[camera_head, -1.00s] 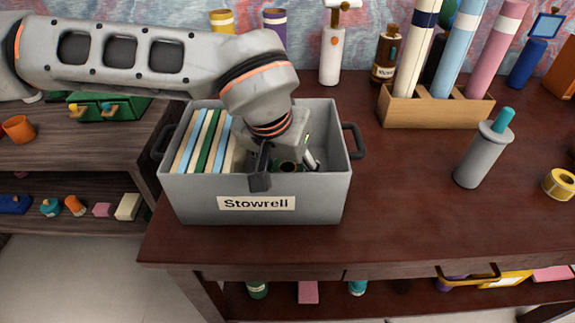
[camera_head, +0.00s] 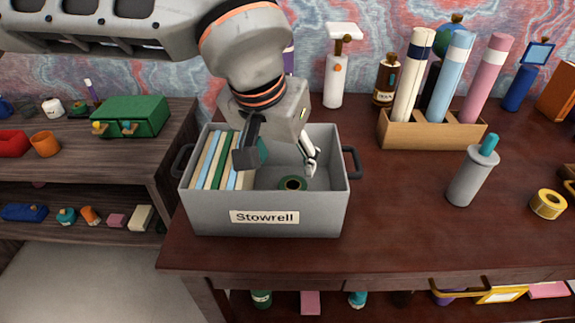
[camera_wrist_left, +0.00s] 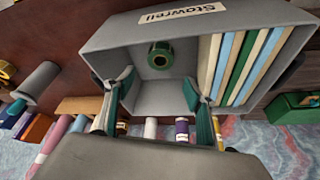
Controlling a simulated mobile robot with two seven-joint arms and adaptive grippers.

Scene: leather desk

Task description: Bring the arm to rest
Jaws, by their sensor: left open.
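My left gripper (camera_head: 280,160) is above the grey Stowrell box (camera_head: 264,202), its fingers pointing down at the box opening. The fingers are spread apart with nothing between them; the left wrist view also shows the open gripper (camera_wrist_left: 158,92). A dark green roll (camera_head: 292,184) lies on the box floor, apart from the fingers; it also shows in the left wrist view (camera_wrist_left: 159,55). Several upright books or folders (camera_head: 216,160) fill the left side of the box. My right gripper is not in view.
A wooden holder with rolled tubes (camera_head: 430,130) stands at the back right. A grey cylinder with a teal top (camera_head: 468,182) and a yellow tape roll (camera_head: 548,204) are on the desk's right. A shelf unit with a green chest (camera_head: 135,116) stands left.

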